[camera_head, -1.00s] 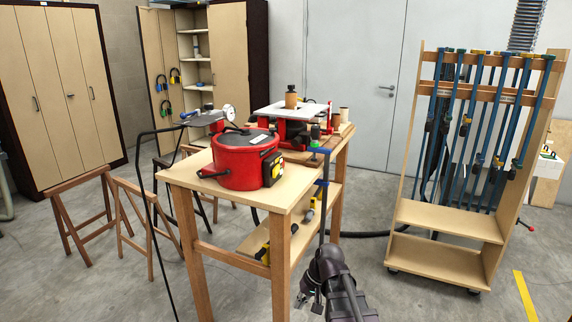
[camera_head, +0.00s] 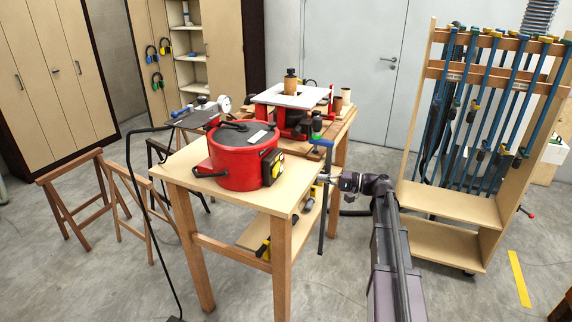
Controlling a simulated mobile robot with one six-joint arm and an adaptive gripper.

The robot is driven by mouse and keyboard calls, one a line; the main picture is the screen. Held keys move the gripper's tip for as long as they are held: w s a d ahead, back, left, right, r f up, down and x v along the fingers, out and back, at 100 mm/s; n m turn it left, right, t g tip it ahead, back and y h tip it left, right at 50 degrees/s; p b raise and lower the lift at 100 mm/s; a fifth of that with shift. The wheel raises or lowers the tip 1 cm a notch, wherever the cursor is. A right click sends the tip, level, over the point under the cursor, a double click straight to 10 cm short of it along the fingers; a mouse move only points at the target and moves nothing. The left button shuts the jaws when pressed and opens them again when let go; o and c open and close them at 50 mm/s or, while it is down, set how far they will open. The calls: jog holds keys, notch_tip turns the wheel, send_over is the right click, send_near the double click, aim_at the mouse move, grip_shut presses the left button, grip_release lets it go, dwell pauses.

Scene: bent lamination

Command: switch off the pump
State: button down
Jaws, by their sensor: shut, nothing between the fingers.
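The red pump (camera_head: 236,158), a round pot-like body with a dark lid, stands on the wooden table (camera_head: 302,183). A black and yellow switch box (camera_head: 272,167) is on its right side; its switch is too small to read. My gripper (camera_head: 325,179) is shut and empty. It is just right of the table's right edge, near tabletop height, and points left toward the switch box. It appears apart from the pump.
A blue and black clamp (camera_head: 321,143) hangs at the table's right edge, close to my gripper. A red machine (camera_head: 292,112) stands behind the pump. A clamp rack (camera_head: 452,205) is on the right. Wooden trestles (camera_head: 75,195) stand at left.

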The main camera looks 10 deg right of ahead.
aim_at(277, 170)
jog(key=shift+d+r, duration=0.2)
jog(key=shift+r, duration=0.05)
jog(key=shift+w, duration=0.1)
jog(key=x, duration=1.4)
